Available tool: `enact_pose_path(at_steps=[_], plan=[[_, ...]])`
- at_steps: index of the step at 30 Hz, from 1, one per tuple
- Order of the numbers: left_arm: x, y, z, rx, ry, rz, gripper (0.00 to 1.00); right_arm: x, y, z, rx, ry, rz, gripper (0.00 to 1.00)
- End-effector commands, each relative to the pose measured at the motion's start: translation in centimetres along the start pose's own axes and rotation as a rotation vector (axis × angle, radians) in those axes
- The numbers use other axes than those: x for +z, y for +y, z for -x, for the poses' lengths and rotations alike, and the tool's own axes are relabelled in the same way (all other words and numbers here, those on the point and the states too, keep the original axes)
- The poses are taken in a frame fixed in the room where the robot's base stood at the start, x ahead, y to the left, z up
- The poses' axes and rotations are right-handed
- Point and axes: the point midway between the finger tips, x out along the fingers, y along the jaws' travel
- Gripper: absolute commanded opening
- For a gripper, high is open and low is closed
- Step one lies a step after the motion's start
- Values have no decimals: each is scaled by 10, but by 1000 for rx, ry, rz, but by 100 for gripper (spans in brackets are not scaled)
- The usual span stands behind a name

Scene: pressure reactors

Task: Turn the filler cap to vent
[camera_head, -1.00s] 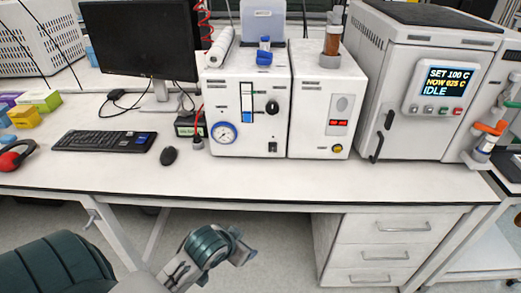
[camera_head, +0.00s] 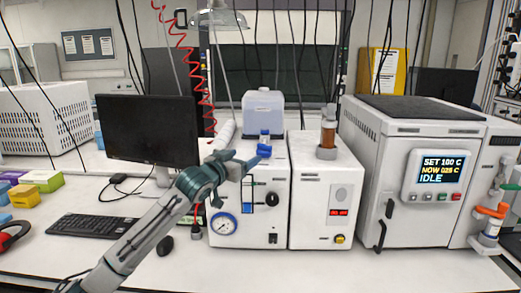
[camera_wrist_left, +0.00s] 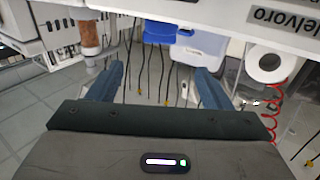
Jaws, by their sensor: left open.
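The blue filler cap (camera_head: 264,150) sits on top of the left white unit, at its front, with a small clear-and-blue piece above it. In the left wrist view the blue cap (camera_wrist_left: 158,31) shows upside down, beyond and between the fingertips. My left gripper (camera_head: 247,163) is open and empty, just left of the cap in the head view. The wrist view shows a gap between its fingers (camera_wrist_left: 160,80) and the cap. Any vent mark on the cap is too small to read. My right gripper is not in view.
The left white unit (camera_head: 240,238) carries a gauge (camera_head: 222,225) and a black knob (camera_head: 272,199). A bottle of brown contents (camera_head: 328,130) stands on the right unit. A translucent container (camera_head: 263,112) stands behind the cap. A paper roll (camera_wrist_left: 268,64) lies nearby. A monitor (camera_head: 148,130) stands left.

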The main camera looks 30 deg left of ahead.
Motion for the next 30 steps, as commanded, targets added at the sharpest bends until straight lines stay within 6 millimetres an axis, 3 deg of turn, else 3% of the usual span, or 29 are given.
enact_pose_path(at_steps=[18, 30], plan=[[-1, 2, -90, 1, -3, 3, 73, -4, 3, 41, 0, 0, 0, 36], [2, 2, -103, 1, -4, -1, 73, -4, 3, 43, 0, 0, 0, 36]])
